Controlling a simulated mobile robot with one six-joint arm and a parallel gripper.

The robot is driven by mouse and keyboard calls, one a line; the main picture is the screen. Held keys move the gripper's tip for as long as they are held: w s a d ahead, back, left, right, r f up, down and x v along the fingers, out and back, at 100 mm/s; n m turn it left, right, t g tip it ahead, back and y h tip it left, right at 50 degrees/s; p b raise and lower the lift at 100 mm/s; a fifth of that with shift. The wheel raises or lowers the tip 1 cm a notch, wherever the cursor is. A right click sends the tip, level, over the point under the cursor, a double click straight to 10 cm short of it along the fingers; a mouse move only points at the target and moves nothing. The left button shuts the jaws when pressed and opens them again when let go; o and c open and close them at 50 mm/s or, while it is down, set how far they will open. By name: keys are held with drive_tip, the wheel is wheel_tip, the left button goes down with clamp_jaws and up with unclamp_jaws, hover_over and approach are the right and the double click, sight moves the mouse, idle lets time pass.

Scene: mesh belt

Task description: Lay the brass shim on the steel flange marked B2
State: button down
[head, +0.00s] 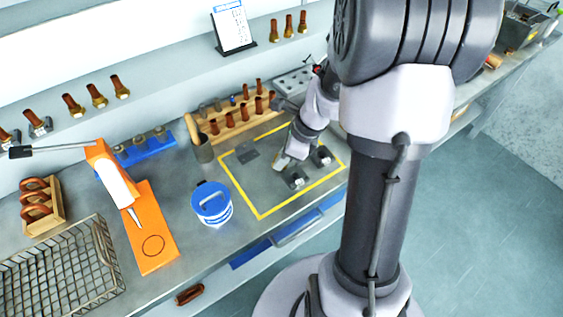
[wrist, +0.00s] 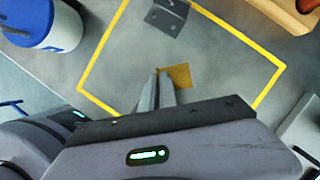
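The brass shim (wrist: 180,74) is a small thin golden plate at the fingertips of my gripper (wrist: 158,86) in the wrist view. The fingers are close together on it, and it sticks out to their right. In the head view my gripper (head: 284,157) is low over the yellow-outlined area. Two dark grey steel pieces with raised round centres, apparently flanges, lie there: a nearer one (head: 296,180) and one farther right (head: 323,157). I cannot read a B2 mark on either. Both appear hidden behind my gripper in the wrist view.
A dark plate with holes (head: 248,154) lies inside the yellow outline (head: 239,190). A blue-lidded tub (head: 212,204) stands left of it. Behind are a cup with a wooden handle (head: 202,148) and a wooden rack (head: 230,132) of copper-coloured pieces. An orange stand (head: 150,232) is farther left.

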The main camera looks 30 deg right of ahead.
drive_tip(key=shift+f, duration=0.2)
drive_tip(key=c, duration=1.9)
unclamp_jaws()
drive_tip(key=shift+c, duration=0.2)
drive_tip(key=shift+r, duration=0.1)
